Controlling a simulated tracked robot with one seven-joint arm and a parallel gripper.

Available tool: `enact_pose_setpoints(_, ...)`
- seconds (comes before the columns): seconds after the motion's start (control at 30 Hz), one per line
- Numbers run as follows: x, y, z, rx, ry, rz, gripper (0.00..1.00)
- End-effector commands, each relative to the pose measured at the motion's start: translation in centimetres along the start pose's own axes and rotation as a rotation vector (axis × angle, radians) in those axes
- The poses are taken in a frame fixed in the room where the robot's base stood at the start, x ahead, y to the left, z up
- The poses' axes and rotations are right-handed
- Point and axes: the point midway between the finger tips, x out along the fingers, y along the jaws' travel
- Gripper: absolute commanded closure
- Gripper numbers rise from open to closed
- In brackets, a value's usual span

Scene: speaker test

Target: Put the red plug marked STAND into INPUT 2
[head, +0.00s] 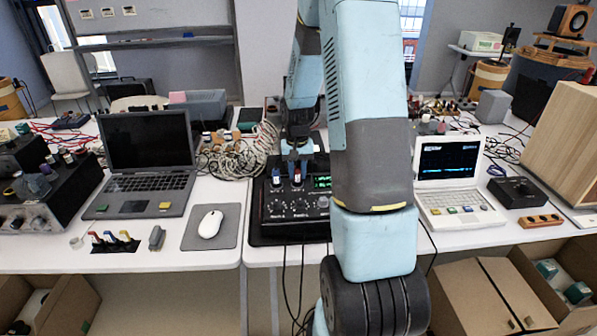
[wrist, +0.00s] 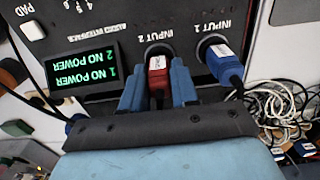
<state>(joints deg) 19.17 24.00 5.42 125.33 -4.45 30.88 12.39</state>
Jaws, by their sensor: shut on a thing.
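The red plug (wrist: 157,78) has a white label whose print is too small to read. My gripper (wrist: 158,90) is shut on it, one blue finger on each side. In the wrist view, which shows the panel upside down, the plug's front end is at the INPUT 2 socket (wrist: 157,47). I cannot tell how deep it sits. A blue plug (wrist: 228,66) is at INPUT 1 beside it. The audio interface display (wrist: 84,66) reads NO POWER for 1 and 2. In the head view, my gripper (head: 297,160) is over the black audio interface (head: 268,228).
Tangled pale cables (head: 245,150) lie left of the interface. A grey laptop (head: 148,150) and a white mouse (head: 210,224) are farther left. A white laptop (head: 452,175) stands to the right. My arm hides the table in between.

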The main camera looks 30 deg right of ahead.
Motion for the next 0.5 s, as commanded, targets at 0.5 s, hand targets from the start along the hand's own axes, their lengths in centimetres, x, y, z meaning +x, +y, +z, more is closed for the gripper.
enact_pose_setpoints(0.5, 0.32, -0.02, 0.00, 0.000, 0.000, 0.000, 0.68)
